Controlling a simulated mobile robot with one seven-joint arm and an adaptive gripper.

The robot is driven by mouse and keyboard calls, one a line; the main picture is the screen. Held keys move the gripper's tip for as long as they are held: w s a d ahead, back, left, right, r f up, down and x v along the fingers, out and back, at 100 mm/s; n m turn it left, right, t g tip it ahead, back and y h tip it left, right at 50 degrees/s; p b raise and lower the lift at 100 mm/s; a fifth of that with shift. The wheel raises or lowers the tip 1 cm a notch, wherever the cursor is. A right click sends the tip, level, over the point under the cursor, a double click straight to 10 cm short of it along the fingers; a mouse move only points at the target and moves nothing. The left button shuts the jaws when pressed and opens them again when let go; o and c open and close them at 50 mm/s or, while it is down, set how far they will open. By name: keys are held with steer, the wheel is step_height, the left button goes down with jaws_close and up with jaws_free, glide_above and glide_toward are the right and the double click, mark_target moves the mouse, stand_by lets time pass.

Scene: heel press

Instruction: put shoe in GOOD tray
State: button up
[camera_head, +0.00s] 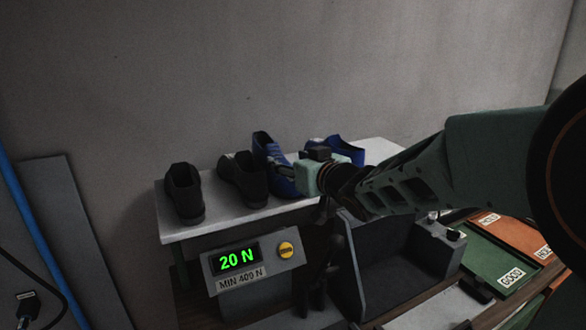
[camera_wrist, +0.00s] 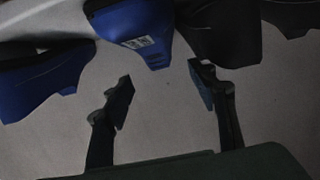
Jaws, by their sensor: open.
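Two blue shoes stand on the white shelf (camera_head: 230,220) at the back. The nearer-left blue shoe (camera_head: 264,152) is just beyond my gripper (camera_head: 283,168); the other blue shoe (camera_head: 348,152) is partly hidden behind my gripper. My gripper is open and empty. In the wrist view, the gap between my fingertips (camera_wrist: 160,82) lies below a blue shoe (camera_wrist: 132,30) with a small label on its heel. The fingers are apart from it. Another blue shoe (camera_wrist: 45,78) is at the left. The green GOOD tray (camera_head: 488,250) is at the right, and its visible part is empty.
Two black shoes stand left of the blue ones: one at the left (camera_head: 184,195), one closer (camera_head: 245,178). A force display (camera_head: 235,262) reads 20 N, with MIN 400 N below. A dark press fixture (camera_head: 385,265) stands below my arm. An orange tray (camera_head: 510,234) lies beyond the green one.

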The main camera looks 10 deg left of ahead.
mark_target(275, 152)
steer(key=x, duration=0.4)
steer(key=shift+w+a+f, duration=0.1)
steer(key=shift+w+f, duration=0.1)
steer(key=shift+w, duration=0.05)
steer(key=shift+p+x, duration=0.9)
steer(key=shift+x, duration=1.65)
steer(key=shift+w+r, duration=0.1)
steer(key=shift+w, duration=0.05)
steer(key=shift+c, duration=0.7)
steer(key=c, duration=1.3)
steer(key=shift+o, duration=0.2)
steer(key=shift+r, duration=0.15)
